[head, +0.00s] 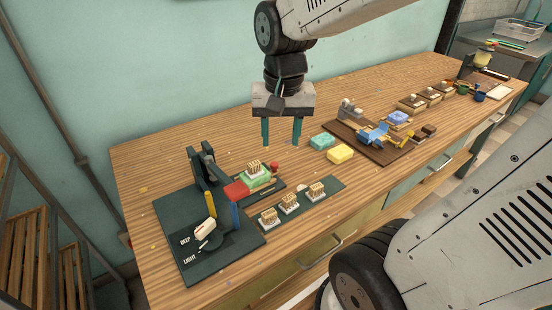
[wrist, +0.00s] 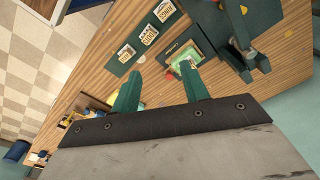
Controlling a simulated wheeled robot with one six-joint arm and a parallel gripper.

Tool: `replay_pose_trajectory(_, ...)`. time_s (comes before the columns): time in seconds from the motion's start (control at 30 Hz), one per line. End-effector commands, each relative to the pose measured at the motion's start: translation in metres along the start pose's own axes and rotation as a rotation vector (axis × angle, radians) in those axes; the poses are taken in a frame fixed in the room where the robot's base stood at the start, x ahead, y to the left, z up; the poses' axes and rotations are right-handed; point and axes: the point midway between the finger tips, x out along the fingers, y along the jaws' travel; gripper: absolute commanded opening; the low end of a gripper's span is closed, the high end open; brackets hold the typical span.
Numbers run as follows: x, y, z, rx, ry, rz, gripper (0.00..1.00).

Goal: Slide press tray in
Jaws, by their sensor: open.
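The dark green press (head: 207,208) stands at the left of the table, with a red block, a yellow post, a blue post and a dial marked DEEP and LIGHT. Its tray (head: 268,189) sticks out to the right of the press. The tray carries a green piece (head: 256,181) with a tan stamp-like block on top, and a red knob (head: 274,167) is at its far right end. My gripper (head: 282,131) is open and empty, fingers down, above the table behind and right of the knob. The wrist view shows the press (wrist: 236,42) at upper right and the tray (wrist: 182,49) beyond the fingertips.
A dark mat (head: 326,187) with several stamp blocks lies in front of the tray. Teal (head: 322,141) and yellow (head: 340,153) soaps lie to the right, before a brown board (head: 395,150) with a blue and yellow device. The table between knob and soaps is mostly clear.

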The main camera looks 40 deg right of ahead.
Motion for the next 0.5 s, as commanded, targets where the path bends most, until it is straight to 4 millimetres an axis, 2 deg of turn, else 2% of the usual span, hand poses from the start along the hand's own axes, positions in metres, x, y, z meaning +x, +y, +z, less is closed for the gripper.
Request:
replay_pose_trajectory(0.03, 0.014, -0.003, -0.021, 0.084, -0.017, 0.009, 0.45)
replay_pose_trajectory(0.2, 0.060, -0.006, -0.081, 0.356, -0.035, 0.025, 0.45)
replay_pose_trajectory(0.33, 0.092, -0.005, -0.113, 0.511, -0.043, 0.035, 0.45)
replay_pose_trajectory(0.5, 0.116, -0.002, -0.133, 0.621, -0.047, 0.042, 0.45)
